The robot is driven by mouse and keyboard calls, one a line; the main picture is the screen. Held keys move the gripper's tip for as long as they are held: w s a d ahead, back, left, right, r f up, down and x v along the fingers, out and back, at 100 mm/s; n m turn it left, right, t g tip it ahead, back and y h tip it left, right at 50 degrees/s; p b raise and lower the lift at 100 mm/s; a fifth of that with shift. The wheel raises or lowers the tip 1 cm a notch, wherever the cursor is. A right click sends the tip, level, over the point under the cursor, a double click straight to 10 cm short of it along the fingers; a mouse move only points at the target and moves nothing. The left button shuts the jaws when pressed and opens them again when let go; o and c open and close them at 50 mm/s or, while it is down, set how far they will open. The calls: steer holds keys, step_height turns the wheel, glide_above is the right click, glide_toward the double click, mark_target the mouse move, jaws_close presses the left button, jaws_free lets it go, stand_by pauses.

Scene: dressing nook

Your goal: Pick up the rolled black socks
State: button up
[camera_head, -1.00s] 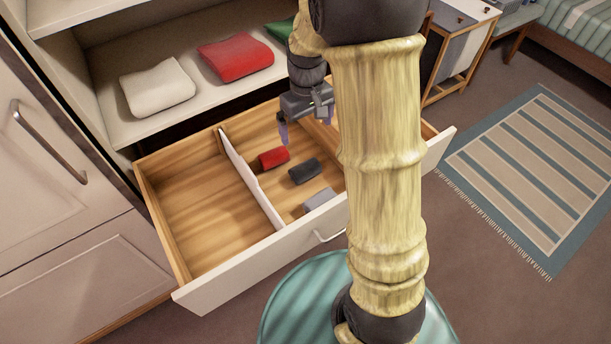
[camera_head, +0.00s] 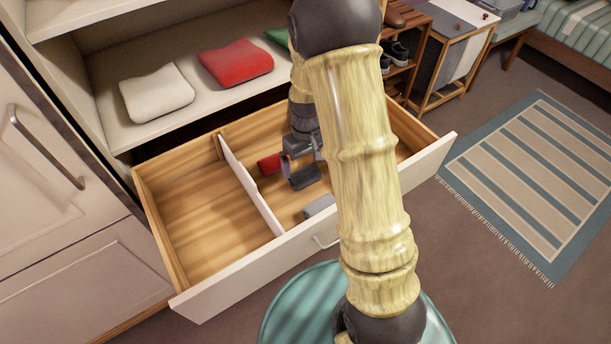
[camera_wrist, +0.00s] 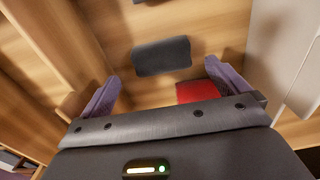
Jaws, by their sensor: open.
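The rolled black socks (camera_head: 304,179) lie in the right compartment of the open drawer (camera_head: 200,225), partly hidden by my gripper in the head view. In the wrist view the black socks (camera_wrist: 161,56) lie ahead of my gripper, roughly between the lines of its two purple fingers. My gripper (camera_head: 295,168) is low in the drawer, just above the socks. In the wrist view my gripper (camera_wrist: 163,76) is open, with nothing between its fingers. I cannot tell the exact height gap.
Rolled red socks (camera_head: 267,163) lie close to the left of my gripper, by the white divider (camera_head: 250,187). A grey roll (camera_head: 319,206) lies near the drawer front. The left compartment is empty. Folded white (camera_head: 157,92) and red (camera_head: 235,62) cloths lie on the shelf.

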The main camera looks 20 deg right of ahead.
mark_target(305, 171)
steer(key=shift+f, duration=0.45)
step_height(305, 171, down, 5)
steer(key=shift+a+f, duration=0.1)
steer(key=shift+a, duration=0.05)
steer(key=shift+c, duration=0.2)
stand_by(0.4)
steer(key=c, duration=1)
